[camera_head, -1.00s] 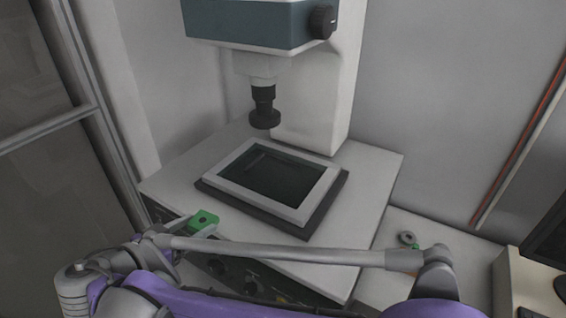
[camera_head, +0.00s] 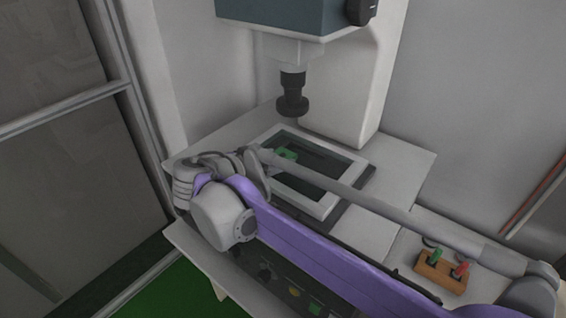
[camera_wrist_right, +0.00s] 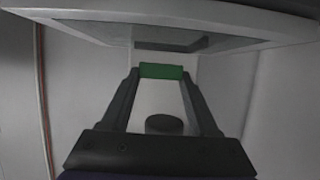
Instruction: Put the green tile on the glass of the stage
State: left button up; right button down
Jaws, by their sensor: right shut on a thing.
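The green tile (camera_head: 287,154) is between the fingertips of my right gripper (camera_head: 281,156), over the left part of the dark glass (camera_head: 328,160) of the stage. The glass sits inside a pale raised frame (camera_head: 322,210). In the right wrist view the tile (camera_wrist_right: 161,71) is gripped at the tips of both fingers. The stage frame (camera_wrist_right: 230,17) crosses the top of that view, with a visible gap between it and the tile. My right arm hides part of the stage's near side. My left gripper is not in view.
The microscope's dark lens (camera_head: 292,97) hangs over the back of the stage, beneath a blue-grey head (camera_head: 280,15). A wooden block (camera_head: 440,272) with a green and a red piece stands at right. A control panel with knobs (camera_head: 265,272) lies at the front.

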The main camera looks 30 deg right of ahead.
jog(key=shift+w+d, duration=0.25)
jog(key=shift+d, duration=0.3)
jog(key=shift+w+d, duration=0.2)
jog(key=shift+d, duration=0.35)
jog(key=shift+w+d+f, duration=0.1)
jog(key=shift+d+f, duration=0.05)
jog(key=shift+d, duration=0.05)
jog(key=shift+f, duration=1.6)
jog(key=shift+c, duration=0.7)
grip_release()
jog(key=shift+f, duration=0.1)
jog(key=shift+a, duration=0.1)
jog(key=v, duration=1.2)
